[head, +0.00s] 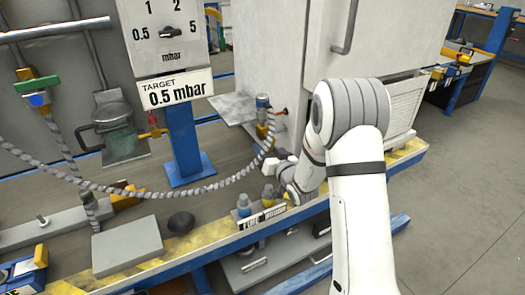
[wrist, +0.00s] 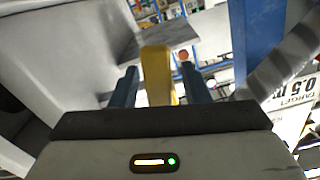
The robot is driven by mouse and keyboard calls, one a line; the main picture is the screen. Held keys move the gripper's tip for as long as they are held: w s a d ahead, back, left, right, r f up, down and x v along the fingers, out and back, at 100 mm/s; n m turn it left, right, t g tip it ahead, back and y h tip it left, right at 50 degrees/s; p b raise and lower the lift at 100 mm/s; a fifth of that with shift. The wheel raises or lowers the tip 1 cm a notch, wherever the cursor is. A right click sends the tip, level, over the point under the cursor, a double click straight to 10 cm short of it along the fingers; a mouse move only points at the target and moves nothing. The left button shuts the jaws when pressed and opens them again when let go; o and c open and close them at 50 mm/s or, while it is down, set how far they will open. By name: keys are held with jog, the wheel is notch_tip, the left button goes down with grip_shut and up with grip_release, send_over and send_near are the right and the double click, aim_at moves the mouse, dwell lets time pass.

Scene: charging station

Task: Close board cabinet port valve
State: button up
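A small valve fitting (head: 264,104) with a blue top, a red tip and yellow below stands at the lower left of the white cabinet (head: 275,45), where the grey hose ends. I take it as the port valve; its handle position is too small to tell. My gripper (wrist: 158,68) is in the wrist view with two blue-grey fingers apart. A yellow piece (wrist: 157,78) shows between them, with a gap at its left; I cannot tell whether the right finger touches it. In the head view my white arm hides most of the gripper, low in front of the cabinet.
A ribbed grey hose (head: 215,186) sags across the bench. A blue post (head: 185,140) carries a 0.5 mbar target sign (head: 175,90). Floor at right (head: 465,180) is clear.

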jog(key=v, duration=0.7)
jog(key=shift+s+d+p, duration=0.15)
jog(key=shift+s+p, duration=0.2)
jog(key=shift+s, duration=0.05)
